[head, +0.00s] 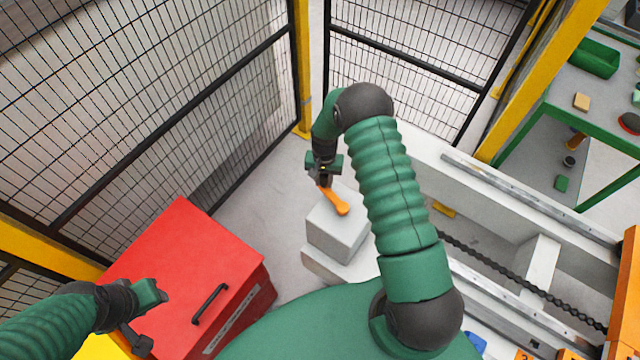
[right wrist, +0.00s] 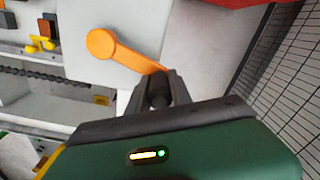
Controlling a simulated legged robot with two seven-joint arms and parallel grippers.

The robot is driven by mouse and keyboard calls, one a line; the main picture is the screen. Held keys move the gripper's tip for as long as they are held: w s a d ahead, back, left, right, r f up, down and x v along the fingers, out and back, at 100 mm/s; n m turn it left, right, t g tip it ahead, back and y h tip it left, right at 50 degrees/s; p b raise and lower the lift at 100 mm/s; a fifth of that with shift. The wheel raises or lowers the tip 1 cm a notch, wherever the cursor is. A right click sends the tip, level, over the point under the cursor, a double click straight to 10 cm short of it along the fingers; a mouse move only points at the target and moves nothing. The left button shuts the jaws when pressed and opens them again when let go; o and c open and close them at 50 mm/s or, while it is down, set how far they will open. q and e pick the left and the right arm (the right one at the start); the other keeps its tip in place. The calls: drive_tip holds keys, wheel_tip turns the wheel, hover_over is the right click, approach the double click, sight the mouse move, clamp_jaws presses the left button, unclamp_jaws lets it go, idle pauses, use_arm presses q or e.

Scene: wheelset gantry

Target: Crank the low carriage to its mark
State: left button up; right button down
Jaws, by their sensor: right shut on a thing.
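An orange crank (head: 336,202) sits on top of a light grey box (head: 336,238) at the end of the rail bed. My right gripper (head: 325,178) is shut at the crank's outer end. In the right wrist view the crank's round hub (right wrist: 101,43) shows at upper left, its arm running to my fingers (right wrist: 159,88). The grip piece itself is mostly hidden by the fingers. An orange body (head: 626,290), possibly the carriage, is cut off at the right edge. My left gripper (head: 150,293) is over the red chest, apart from the crank; its finger gap is unclear.
A dark chain (head: 520,285) runs along the white rail bed (head: 545,215). A small yellow piece (head: 444,210) lies by the rail; I cannot tell whether it is the mark. A red chest (head: 180,262) and mesh fence (head: 235,100) stand left. A green-framed table (head: 590,105) is at upper right.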

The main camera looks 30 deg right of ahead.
drive_tip(key=d+m+b, duration=0.1)
drive_tip(key=d+m, duration=0.2)
drive_tip(key=shift+w, duration=0.1)
drive_tip(key=d+m, duration=0.1)
drive_tip(key=d+m+b, duration=0.1)
drive_tip(key=shift+s+d+r+m, duration=0.1)
drive_tip(key=shift+s+d+m, duration=0.1)
drive_tip(key=shift+s+m, duration=0.15)
drive_tip(key=shift+s+d+m, duration=0.45)
drive_tip(key=shift+d+m, duration=0.2)
drive_tip(key=shift+m, duration=0.2)
drive_tip(key=shift+s+d+m, duration=0.6)
drive_tip(key=shift+s+m, duration=0.15)
drive_tip(key=shift+m, duration=0.35)
drive_tip(key=shift+s+d+m, duration=0.55)
drive_tip(key=shift+s+m, duration=0.25)
drive_tip(key=shift+m, duration=0.3)
drive_tip(key=shift+s+d+m, duration=0.6)
drive_tip(key=shift+s+m, duration=0.15)
drive_tip(key=shift+m, duration=0.35)
drive_tip(key=c, duration=1.2)
unclamp_jaws()
drive_tip(key=shift+a, duration=0.1)
